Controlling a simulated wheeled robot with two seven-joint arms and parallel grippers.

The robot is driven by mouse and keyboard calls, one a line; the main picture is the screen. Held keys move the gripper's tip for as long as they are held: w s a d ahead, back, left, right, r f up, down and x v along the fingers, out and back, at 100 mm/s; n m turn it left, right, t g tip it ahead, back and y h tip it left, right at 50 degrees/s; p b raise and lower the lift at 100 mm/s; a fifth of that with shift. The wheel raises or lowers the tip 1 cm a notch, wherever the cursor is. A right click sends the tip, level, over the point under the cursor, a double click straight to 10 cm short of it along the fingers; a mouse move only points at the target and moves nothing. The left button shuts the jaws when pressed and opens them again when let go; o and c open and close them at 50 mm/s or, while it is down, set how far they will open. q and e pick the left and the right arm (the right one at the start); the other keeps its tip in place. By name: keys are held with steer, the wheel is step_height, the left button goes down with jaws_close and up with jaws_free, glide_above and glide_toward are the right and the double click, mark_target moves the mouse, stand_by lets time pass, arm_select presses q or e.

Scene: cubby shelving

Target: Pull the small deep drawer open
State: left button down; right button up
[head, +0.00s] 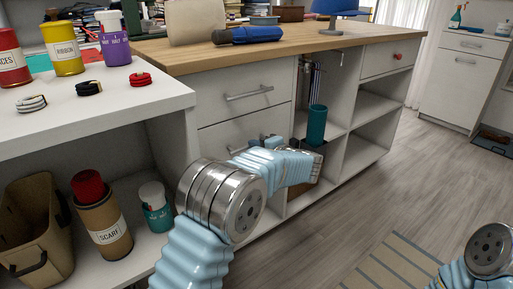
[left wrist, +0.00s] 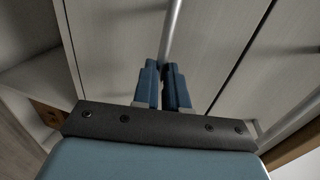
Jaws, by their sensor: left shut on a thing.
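The lower drawer front (head: 222,137) is plain and pale. It sits under another drawer at the left end of the wood-topped unit and looks about flush with the one above. My left gripper (head: 268,141) is in front of it, partly hidden by my arm. In the left wrist view, my left gripper (left wrist: 162,85) has its blue fingers shut on a metal bar handle (left wrist: 172,30), which runs away from between the fingertips. The pale drawer front (left wrist: 120,45) lies behind it. My right gripper is out of view; only part of that arm shows at the bottom right.
The upper drawer has its own bar handle (head: 249,92). A white shelf (head: 150,99) with jars stands close on the left. The floor (head: 400,170) at right is mostly clear.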

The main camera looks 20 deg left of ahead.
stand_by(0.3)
arm_select(q)
steer(key=f+b+v, duration=0.1)
steer(key=f+v, duration=0.1)
steer(key=v, duration=0.9)
steer(key=d+f+b+v, duration=0.1)
steer(key=f+v, duration=0.2)
steer(key=v, duration=0.9)
steer(key=shift+s+d+b, duration=0.2)
steer(key=shift+s+b, duration=0.2)
steer(key=shift+s, duration=0.2)
steer(key=shift+f, duration=0.15)
steer(key=c, duration=1.2)
jaws_free()
steer(key=shift+o, duration=0.2)
